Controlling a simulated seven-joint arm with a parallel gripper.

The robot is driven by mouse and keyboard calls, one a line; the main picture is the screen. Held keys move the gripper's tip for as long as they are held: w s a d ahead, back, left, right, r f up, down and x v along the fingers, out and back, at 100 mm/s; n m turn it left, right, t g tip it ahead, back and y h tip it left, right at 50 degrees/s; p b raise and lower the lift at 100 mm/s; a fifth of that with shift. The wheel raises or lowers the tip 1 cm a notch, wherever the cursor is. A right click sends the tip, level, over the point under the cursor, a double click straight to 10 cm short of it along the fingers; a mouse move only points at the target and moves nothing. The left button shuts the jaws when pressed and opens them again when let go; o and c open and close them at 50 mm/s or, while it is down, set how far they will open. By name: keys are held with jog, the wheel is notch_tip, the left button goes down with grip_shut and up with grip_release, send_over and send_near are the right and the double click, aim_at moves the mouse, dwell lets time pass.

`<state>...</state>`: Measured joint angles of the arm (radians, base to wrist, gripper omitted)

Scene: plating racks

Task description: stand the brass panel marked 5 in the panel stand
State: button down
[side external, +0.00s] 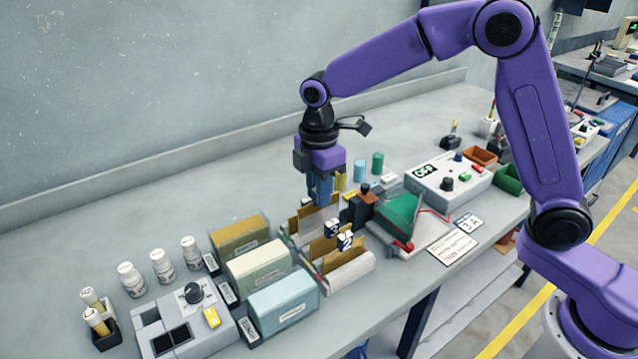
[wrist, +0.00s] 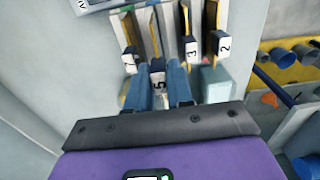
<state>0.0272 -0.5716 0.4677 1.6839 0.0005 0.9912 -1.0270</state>
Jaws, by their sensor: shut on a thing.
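My gripper (side external: 320,198) is shut on the brass panel marked 5; its white number tag (wrist: 158,79) shows between the two blue fingers in the wrist view. The panel stand (side external: 350,277) is a pale rack with upright dividers, under my gripper. Other brass panels stand in it, tagged 7 (wrist: 128,62), 3 (wrist: 192,50) and 2 (wrist: 223,45). Panel 5 is between panels 7 and 3. The lower edge of panel 5 is hidden, so I cannot tell whether it is seated.
Yellow, cream and blue boxes (side external: 282,302) stand left of the rack. White bottles (side external: 162,265) and a grey device (side external: 185,322) are farther left. A green wedge (side external: 398,218) and a control box (side external: 448,185) stand to the right.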

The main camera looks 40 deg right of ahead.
jog(key=shift+f, duration=2.55)
jog(key=c, duration=0.9)
grip_release()
notch_tip(320, 180, up, 17)
jog(key=shift+r, duration=0.2)
jog(key=shift+s, duration=0.1)
